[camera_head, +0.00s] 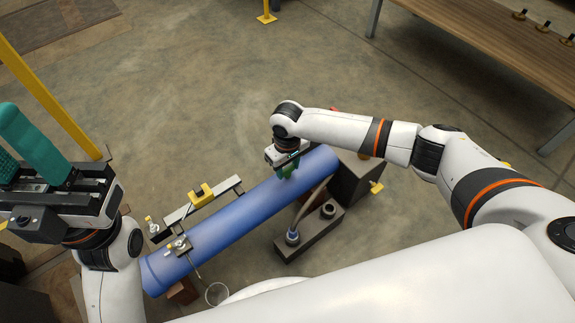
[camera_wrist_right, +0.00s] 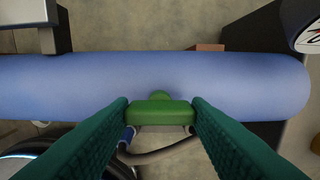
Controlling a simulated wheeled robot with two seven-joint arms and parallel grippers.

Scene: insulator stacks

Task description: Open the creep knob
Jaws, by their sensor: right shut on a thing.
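The creep knob (camera_wrist_right: 160,113) is a green handle on the side of a blue pipe (camera_wrist_right: 75,88), seen in the right wrist view. My right gripper (camera_wrist_right: 160,116) is shut on the knob, with one teal finger at each end. In the head view the right gripper (camera_head: 286,170) reaches down at the upper right part of the blue pipe (camera_head: 235,213), and its fingers mostly hide the knob.
A grey rail with a yellow block (camera_head: 200,193) runs along the pipe's far side. A dark box with round fittings (camera_head: 308,232) stands on the near side, with a hose. A wooden bench (camera_head: 480,35) is at the back right.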

